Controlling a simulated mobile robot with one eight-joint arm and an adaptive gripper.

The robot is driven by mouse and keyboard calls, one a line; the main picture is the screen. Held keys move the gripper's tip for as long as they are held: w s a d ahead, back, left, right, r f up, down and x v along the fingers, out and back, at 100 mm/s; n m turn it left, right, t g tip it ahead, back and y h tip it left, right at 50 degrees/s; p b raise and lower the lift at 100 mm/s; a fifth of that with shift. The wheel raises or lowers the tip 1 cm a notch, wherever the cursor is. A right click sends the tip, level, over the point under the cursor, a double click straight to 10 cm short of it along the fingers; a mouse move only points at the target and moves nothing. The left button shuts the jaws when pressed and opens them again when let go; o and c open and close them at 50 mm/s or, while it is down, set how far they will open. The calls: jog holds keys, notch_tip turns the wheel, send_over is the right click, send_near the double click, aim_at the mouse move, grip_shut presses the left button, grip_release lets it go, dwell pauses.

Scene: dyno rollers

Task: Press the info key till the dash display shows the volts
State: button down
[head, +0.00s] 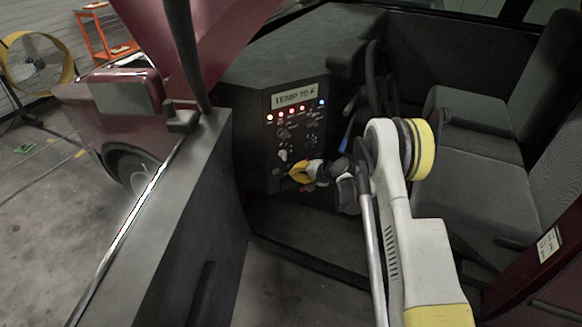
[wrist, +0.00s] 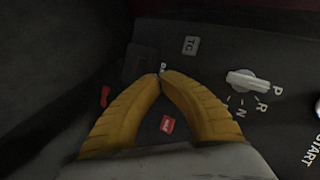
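The dash display (head: 295,97) in the head view reads "TEMP 70" with a last character that looks like F. It sits at the top of a dark control panel (head: 312,128) with lit coloured lamps below it. My gripper (wrist: 161,75), with yellow fingers, is shut and empty, its tips together over the panel. In the head view my gripper (head: 298,175) is at the panel's lower part. A small pale mark shows right at the tips, mostly hidden. A grey key marked TC (wrist: 190,45) is just beyond the tips to the right. I cannot tell which key is info.
A gear knob (wrist: 247,82) marked P, R, N and a START label (wrist: 315,150) are to the right. A red key (wrist: 167,124) lies between the fingers and a red piece (wrist: 105,96) to their left. The open door (head: 185,215) and seats (head: 470,120) flank the arm.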

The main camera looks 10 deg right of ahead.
jog(key=shift+w, duration=0.15)
jog(key=shift+w+a, duration=0.1)
jog(key=shift+w, duration=0.2)
jog(key=shift+w+a, duration=0.15)
jog(key=shift+w, duration=0.2)
dwell(0.6)
jog(key=shift+s, duration=0.1)
jog(key=shift+s+d, duration=0.25)
jog(key=shift+s, duration=0.45)
jog(key=s, duration=0.1)
jog(key=s+d, duration=0.1)
jog(key=s, duration=0.2)
jog(key=shift+s+d, duration=0.35)
dwell(0.8)
